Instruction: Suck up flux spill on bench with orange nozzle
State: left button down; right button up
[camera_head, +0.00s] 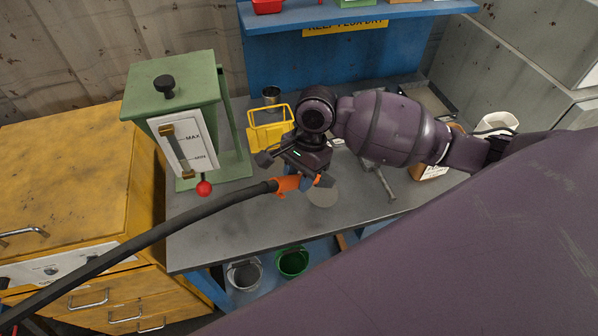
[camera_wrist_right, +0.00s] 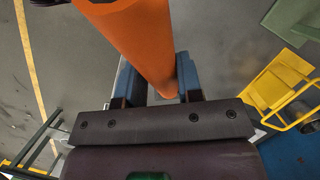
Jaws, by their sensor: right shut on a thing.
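The orange nozzle (camera_head: 286,184) sits on the end of a black hose (camera_head: 190,217) that runs in from the lower left. My right gripper (camera_head: 300,176) is shut on the nozzle above the grey bench (camera_head: 235,225). In the right wrist view the orange nozzle (camera_wrist_right: 143,42) lies between the blue-grey fingers of my right gripper (camera_wrist_right: 160,82). A pale round patch (camera_head: 322,194), which looks like the flux spill, lies on the bench just right of the nozzle. My gripper hides part of it. My left gripper is out of view.
A green stand with a MAX/MIN gauge (camera_head: 182,140) and red-knobbed lever is at left. A yellow wire-framed cart (camera_head: 268,133) and a metal cup (camera_head: 271,95) stand behind the gripper. Buckets (camera_head: 292,262) sit below the bench. The front left bench surface is clear.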

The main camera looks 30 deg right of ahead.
jog(key=shift+f, duration=1.25)
notch_tip(320, 180, up, 10)
jog(key=w+a, duration=0.1)
jog(key=shift+w+a, duration=0.3)
jog(key=shift+w, duration=0.05)
dwell(1.4)
jog(key=shift+f, duration=0.15)
